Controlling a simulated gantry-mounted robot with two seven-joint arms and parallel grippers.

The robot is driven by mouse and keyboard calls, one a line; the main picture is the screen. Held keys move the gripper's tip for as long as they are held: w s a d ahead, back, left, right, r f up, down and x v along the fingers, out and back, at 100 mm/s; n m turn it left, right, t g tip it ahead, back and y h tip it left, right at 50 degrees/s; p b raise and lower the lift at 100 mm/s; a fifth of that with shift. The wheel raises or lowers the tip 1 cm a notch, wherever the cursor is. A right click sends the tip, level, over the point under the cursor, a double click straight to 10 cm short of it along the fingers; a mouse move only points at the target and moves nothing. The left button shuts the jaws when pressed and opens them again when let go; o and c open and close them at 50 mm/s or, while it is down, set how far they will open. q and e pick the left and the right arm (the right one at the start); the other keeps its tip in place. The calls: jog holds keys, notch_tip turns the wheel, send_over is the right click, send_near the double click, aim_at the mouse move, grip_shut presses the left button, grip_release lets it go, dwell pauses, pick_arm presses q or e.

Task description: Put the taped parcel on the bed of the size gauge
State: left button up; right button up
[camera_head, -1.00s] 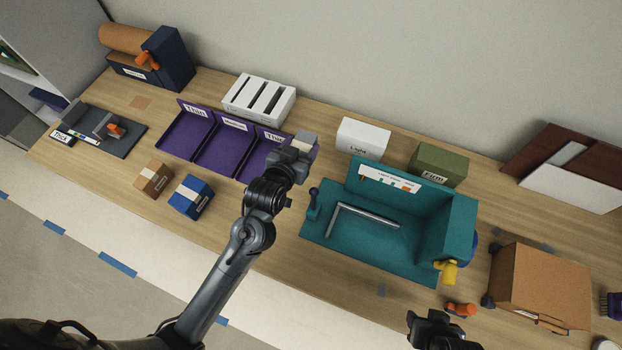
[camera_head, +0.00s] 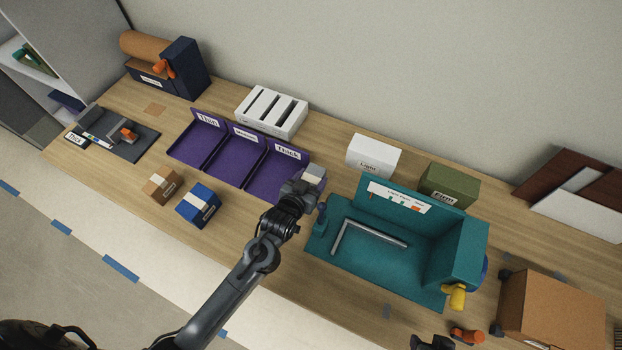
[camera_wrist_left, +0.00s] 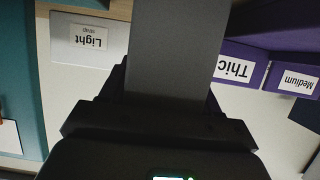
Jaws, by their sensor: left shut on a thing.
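My left gripper (camera_head: 308,186) is shut on a small grey block-like parcel (camera_head: 315,175), held up between the purple bins and the teal station. In the left wrist view the parcel (camera_wrist_left: 178,45) is a plain grey slab between the fingers; I cannot make out tape on it. The teal station (camera_head: 318,243), likely the size gauge, has a flat bed with an L-shaped metal bar (camera_head: 375,232), a high back with a coloured scale sign, and a yellow handle (camera_head: 454,296). My right gripper (camera_head: 432,342) is cut off at the bottom edge; its jaws are unclear.
A brown parcel (camera_head: 160,186) and a blue parcel (camera_head: 198,205) with pale bands lie before the purple bins (camera_head: 224,160). Behind the teal station are a white box (camera_head: 373,156) and a green box (camera_head: 449,186). A cardboard box (camera_head: 550,310) stands right.

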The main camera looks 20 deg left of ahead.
pick_arm(q)
jog(key=o, duration=1.2)
jog(key=shift+f, duration=0.1)
jog(key=shift+r, duration=0.2)
jog(key=s+g, duration=0.1)
jog(key=s, duration=0.5)
jog(key=s+r+g, duration=0.1)
jog(key=s+g, duration=0.1)
jog(key=s, duration=0.4)
jog(key=s+m+g+h, duration=0.1)
jog(key=s+g, duration=0.1)
jog(key=s, duration=0.4)
jog(key=shift+s+a+r, duration=0.1)
jog(key=shift+a+r, duration=0.2)
jog(key=shift+r, duration=0.05)
jog(key=s+g, duration=0.1)
jog(key=s, duration=0.2)
jog(key=s+a+g, duration=0.1)
jog(key=s+g, duration=0.1)
jog(key=s, duration=0.1)
jog(key=s+a+m+g, duration=0.1)
jog(key=s, duration=0.2)
jog(key=shift+a+f+g+y, duration=0.1)
jog(key=shift+a+g+y, duration=0.1)
jog(key=shift+g+y, duration=0.2)
